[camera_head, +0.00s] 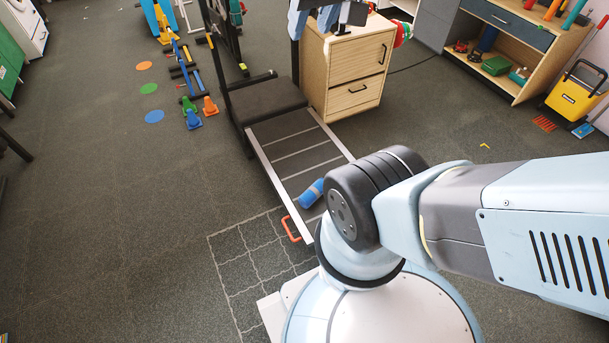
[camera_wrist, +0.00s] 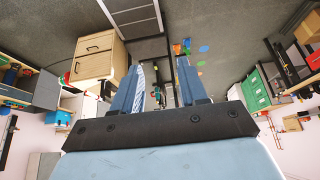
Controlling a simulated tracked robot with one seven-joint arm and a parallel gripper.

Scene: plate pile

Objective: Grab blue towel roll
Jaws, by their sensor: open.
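A blue roll (camera_head: 312,193), which looks like the blue towel roll, lies tilted on the lower part of a slatted grey platform (camera_head: 305,156). My arm's round joint stands just right of it and hides part of the platform. My gripper (camera_wrist: 160,74) shows in the wrist view with its two blue fingers apart and nothing held between them. I cannot make out the roll in the wrist view, so the gripper appears to be away from it.
A wooden cabinet (camera_head: 352,68) stands behind and right of the platform. An orange handle (camera_head: 290,229) sits at the platform's left front. Small cones (camera_head: 191,112) and coloured floor discs (camera_head: 149,88) lie to the left. The floor at the left front is open.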

